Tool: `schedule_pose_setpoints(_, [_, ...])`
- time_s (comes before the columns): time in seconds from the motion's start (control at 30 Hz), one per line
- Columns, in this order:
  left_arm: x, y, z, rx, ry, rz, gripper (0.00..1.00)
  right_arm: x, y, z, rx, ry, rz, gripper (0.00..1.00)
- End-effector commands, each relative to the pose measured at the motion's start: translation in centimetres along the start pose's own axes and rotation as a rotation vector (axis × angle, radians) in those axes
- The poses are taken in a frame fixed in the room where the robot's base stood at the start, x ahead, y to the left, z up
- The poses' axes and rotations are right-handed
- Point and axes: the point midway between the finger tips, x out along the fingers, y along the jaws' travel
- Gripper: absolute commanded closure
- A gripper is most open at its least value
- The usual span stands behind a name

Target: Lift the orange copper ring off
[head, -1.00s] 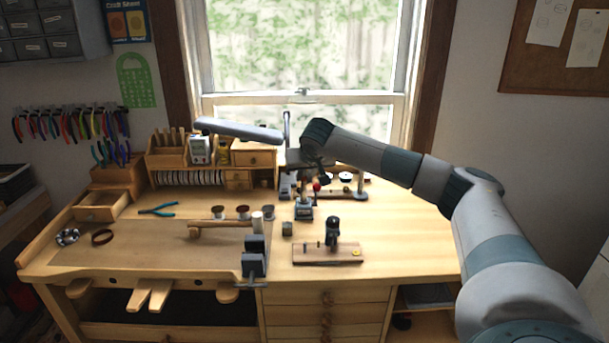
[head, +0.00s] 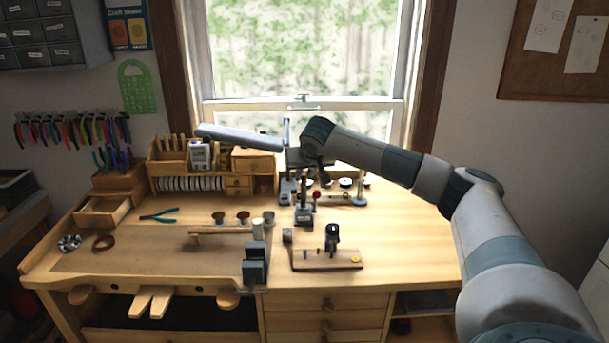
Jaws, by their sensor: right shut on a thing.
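My right arm comes in from the right and its far end bends down over the back middle of the bench. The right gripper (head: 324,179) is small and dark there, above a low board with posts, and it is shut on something. What it grips is too small and dark to make out, and I cannot see the orange copper ring clearly. A separate brown ring (head: 103,242) lies flat on the left of the bench, far from the gripper. My left gripper is not in view.
Close to the gripper are a red knob (head: 317,195) and a dark upright tool (head: 303,207). A wooden board (head: 310,262) with a dark upright piece (head: 332,238) lies nearer. A vise (head: 255,265) is at the front edge. The bench's right side is clear.

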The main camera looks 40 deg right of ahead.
Motion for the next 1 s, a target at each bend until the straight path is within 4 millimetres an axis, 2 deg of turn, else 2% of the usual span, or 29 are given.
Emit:
schedule_pose_setpoints(0.2, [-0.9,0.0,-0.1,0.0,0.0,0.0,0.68,-1.0,0.0,-0.8,0.0,0.001,-0.001,0.96])
schedule_pose_setpoints(0.73, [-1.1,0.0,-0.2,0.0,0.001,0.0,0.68,-1.2,0.0,-1.0,0.0,0.0,-0.001,0.96])
schedule_pose_setpoints(1.0, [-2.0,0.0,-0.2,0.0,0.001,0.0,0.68,-2.0,0.0,-1.8,0.0,0.001,-0.001,0.96])
